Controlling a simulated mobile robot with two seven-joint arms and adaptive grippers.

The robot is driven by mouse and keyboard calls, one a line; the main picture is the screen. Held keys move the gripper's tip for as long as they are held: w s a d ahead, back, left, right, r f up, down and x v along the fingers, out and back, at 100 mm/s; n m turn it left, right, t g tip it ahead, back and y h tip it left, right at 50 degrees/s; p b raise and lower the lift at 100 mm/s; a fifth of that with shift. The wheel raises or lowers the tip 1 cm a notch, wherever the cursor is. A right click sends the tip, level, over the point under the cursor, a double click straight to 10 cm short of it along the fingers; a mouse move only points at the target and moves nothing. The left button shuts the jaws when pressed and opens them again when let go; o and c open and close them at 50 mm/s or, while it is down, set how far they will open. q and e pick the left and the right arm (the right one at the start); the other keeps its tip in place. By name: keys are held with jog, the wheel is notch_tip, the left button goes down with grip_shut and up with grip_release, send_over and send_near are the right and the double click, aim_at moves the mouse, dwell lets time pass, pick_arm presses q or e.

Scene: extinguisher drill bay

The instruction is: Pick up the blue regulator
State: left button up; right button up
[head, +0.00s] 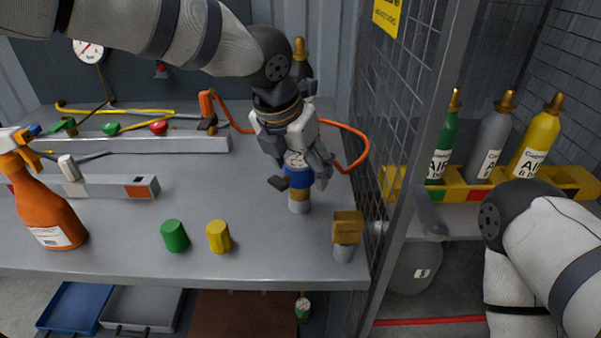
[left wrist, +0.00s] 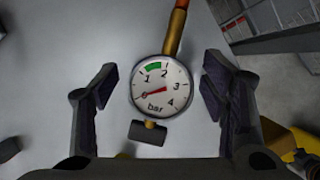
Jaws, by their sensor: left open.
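The blue regulator (head: 297,176) stands upright on the grey workbench, with a round white gauge and a pale lower end. My left gripper (head: 303,174) comes down over it from above, open, with a finger on either side. In the left wrist view the gauge (left wrist: 160,87) faces the camera between the open fingers (left wrist: 158,90). Gaps show on both sides, so neither finger appears to touch it there. A brass stem and a dark knob show at the gauge's ends; the blue body is not visible in that view. My right gripper is not in view.
A brass-coloured block on a grey cylinder (head: 345,236) stands at the bench's front right corner. Green (head: 174,236) and yellow (head: 219,236) caps and an orange spray bottle (head: 47,205) stand left. An orange hose (head: 352,139) curves behind. A mesh panel (head: 385,130) borders the right.

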pick_arm(q)
jog(key=c, duration=1.3)
jog(key=shift+o, duration=0.2)
jog(key=shift+r, duration=0.1)
jog(key=shift+r, duration=0.3)
notch_tip(320, 180, up, 3)
jog(key=shift+r, duration=0.1)
jog(key=s+r+p, duration=0.3)
jog(key=s+r, duration=0.6)
jog(key=s, duration=0.5)
jog(key=shift+d+r, duration=0.15)
jog(key=shift+d, duration=0.25)
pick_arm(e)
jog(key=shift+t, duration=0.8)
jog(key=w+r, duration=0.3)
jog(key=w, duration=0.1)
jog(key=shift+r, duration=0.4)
